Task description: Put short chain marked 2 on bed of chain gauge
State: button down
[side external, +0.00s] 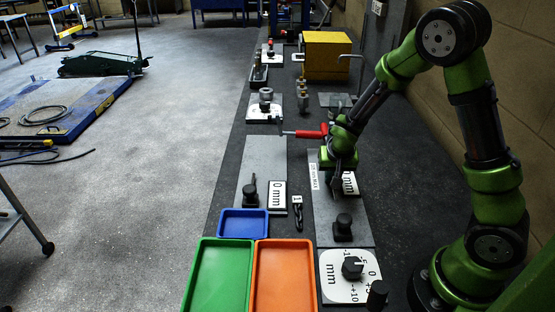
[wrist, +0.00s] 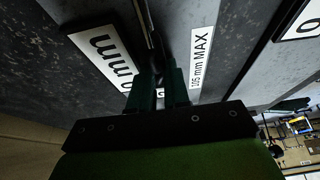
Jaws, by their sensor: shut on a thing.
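My gripper (side external: 336,187) is low over the right grey plate (side external: 325,222), which has a "105 mm MAX" label, a "mm" sign and a black knob. I take this plate to be the chain gauge bed. In the wrist view my gripper (wrist: 163,78) is shut on a thin dark metallic piece (wrist: 150,28), which I take to be the short chain marked 2. Another short dark chain (side external: 298,216), with a "1" tag, lies left of the plate.
A second grey plate (side external: 265,155) with a "0 mm" sign and a black peg lies to the left. Blue (side external: 243,224), green (side external: 218,280) and orange (side external: 284,280) trays stand at the front. A dial plate (side external: 335,288) is at the front right. A red-handled tool (side external: 305,133) lies behind.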

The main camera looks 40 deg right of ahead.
jog(key=shift+f, duration=0.15)
jog(key=c, duration=1.1)
grip_release()
jog(key=v, duration=1.2)
jog(key=s+a+r+n+t+y, duration=0.4)
jog(key=s+a+r+n+y, duration=0.1)
jog(key=s+a+r, duration=0.5)
jog(key=shift+s+a+r, duration=0.25)
jog(key=shift+s+r, duration=0.7)
jog(key=shift+s, duration=0.05)
